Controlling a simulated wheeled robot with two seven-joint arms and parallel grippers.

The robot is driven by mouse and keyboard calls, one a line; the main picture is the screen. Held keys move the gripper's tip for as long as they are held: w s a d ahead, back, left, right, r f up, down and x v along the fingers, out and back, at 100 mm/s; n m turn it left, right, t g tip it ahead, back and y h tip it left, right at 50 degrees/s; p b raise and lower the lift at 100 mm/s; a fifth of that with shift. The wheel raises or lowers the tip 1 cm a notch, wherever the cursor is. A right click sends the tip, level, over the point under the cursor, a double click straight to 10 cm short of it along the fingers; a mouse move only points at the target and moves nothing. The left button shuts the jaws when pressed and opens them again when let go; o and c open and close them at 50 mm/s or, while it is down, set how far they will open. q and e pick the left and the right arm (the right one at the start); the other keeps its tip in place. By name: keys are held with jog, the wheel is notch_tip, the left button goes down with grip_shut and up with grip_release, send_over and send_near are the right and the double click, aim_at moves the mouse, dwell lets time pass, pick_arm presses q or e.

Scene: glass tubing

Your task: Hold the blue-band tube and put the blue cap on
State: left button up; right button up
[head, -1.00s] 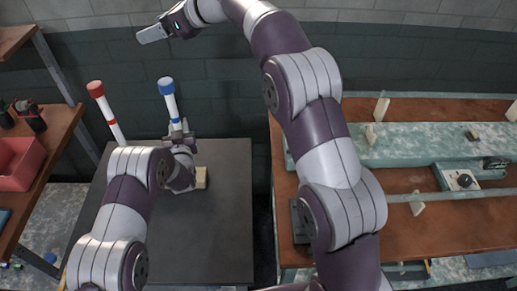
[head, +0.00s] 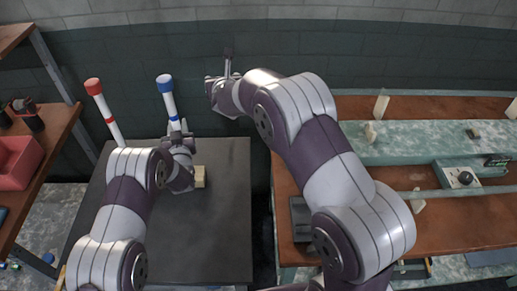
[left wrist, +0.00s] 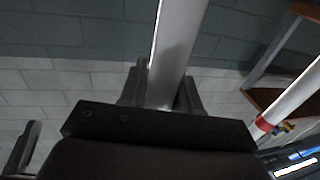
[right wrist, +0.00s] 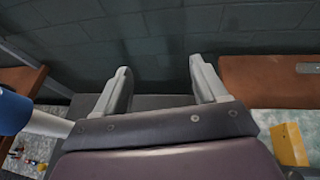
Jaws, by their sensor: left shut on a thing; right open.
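The blue-band tube (head: 168,103) stands nearly upright, with the blue cap (head: 164,83) at its top end; how firmly the cap sits I cannot tell. My left gripper (head: 178,130) is shut on the tube's lower part, and the left wrist view shows the tube (left wrist: 175,45) between its fingers (left wrist: 162,90). My right gripper (head: 222,70) is open and empty, to the right of the cap and apart from it. In the right wrist view nothing is between its fingertips (right wrist: 160,70), and the blue cap (right wrist: 12,110) shows at the left edge.
A red-capped tube (head: 104,110) leans to the left of the blue one. Shelves with a red bin (head: 18,162) stand left, a cluttered bench (head: 440,150) right. The table's front is clear.

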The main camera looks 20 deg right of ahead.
pick_arm(q)
jog(key=shift+s+f+b, duration=0.2)
jog(key=shift+f+b, duration=0.45)
jog(key=shift+f, duration=0.55)
jog(key=shift+f+b, duration=0.6)
grip_shut()
pick_arm(e)
jog(key=s+d+f+m+h, duration=0.1)
jog(key=s+d+f, duration=0.1)
jog(key=s+f, duration=0.3)
jog(key=s+d+f+m+h, duration=0.1)
jog(key=s+f, duration=0.5)
jog(key=s, duration=0.6)
jog(key=shift+s+d+f+m+g+h, duration=0.3)
jog(key=shift+d+m+g+h, duration=0.15)
jog(key=shift+d, duration=0.2)
pick_arm(q)
jog(key=o, duration=0.8)
grip_release()
jog(key=o, duration=0.3)
jog(key=shift+w, duration=0.15)
jog(key=shift+w+r, duration=0.1)
pick_arm(e)
jog(key=shift+w+f, duration=0.1)
jog(key=shift+w, duration=0.1)
pick_arm(q)
jog(key=shift+r, duration=0.1)
